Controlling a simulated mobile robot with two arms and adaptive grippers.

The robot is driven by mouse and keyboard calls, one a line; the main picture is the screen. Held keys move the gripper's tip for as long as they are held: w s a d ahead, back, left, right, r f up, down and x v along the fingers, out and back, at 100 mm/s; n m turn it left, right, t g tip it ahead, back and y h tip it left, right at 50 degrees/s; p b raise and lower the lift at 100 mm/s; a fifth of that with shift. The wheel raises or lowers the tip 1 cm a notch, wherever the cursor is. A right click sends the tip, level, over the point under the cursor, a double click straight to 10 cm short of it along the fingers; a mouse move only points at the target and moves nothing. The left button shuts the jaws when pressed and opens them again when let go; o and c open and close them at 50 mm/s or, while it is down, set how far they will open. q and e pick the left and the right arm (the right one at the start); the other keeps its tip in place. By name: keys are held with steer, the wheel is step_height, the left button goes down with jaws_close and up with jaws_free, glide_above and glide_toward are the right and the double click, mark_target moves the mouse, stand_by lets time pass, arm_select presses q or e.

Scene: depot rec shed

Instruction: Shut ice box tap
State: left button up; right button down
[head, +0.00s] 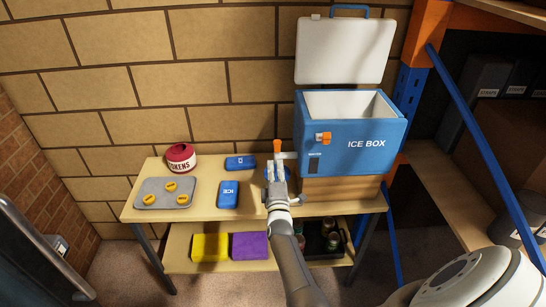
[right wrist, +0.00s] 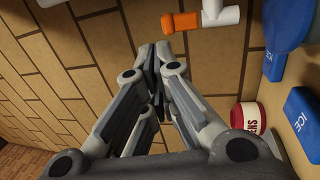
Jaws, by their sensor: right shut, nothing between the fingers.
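The blue ice box (head: 355,143) stands on a wooden block at the table's right end, its white lid (head: 342,50) open. A pale tap (head: 288,155) sticks out from its left side. The tap's orange handle (head: 277,146) points up in the head view. In the right wrist view, the orange handle (right wrist: 181,22) and white tap pipe (right wrist: 220,12) show at the top. My right gripper (head: 274,172) is shut and empty, just below the handle in the head picture; its closed fingertips (right wrist: 155,55) appear apart from the handle in the wrist view. My left gripper is not in view.
Blue ice packs (head: 228,194) (head: 240,162), a red tokens tin (head: 181,157) and a grey tray (head: 164,193) with yellow pieces lie left. Yellow and purple items (head: 210,247) are on the lower shelf. Racking (head: 425,60) stands at right.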

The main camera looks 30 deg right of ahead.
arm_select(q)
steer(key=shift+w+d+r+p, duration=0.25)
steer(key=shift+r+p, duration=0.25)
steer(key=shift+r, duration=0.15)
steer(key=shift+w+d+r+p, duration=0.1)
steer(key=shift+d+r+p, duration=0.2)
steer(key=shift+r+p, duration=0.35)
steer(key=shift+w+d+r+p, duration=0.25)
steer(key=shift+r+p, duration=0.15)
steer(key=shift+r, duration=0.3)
arm_select(e)
steer(key=r+v, duration=0.1)
steer(key=v, duration=0.5)
steer(key=shift+s+a+r, duration=0.15)
steer(key=shift+s+r, duration=0.05)
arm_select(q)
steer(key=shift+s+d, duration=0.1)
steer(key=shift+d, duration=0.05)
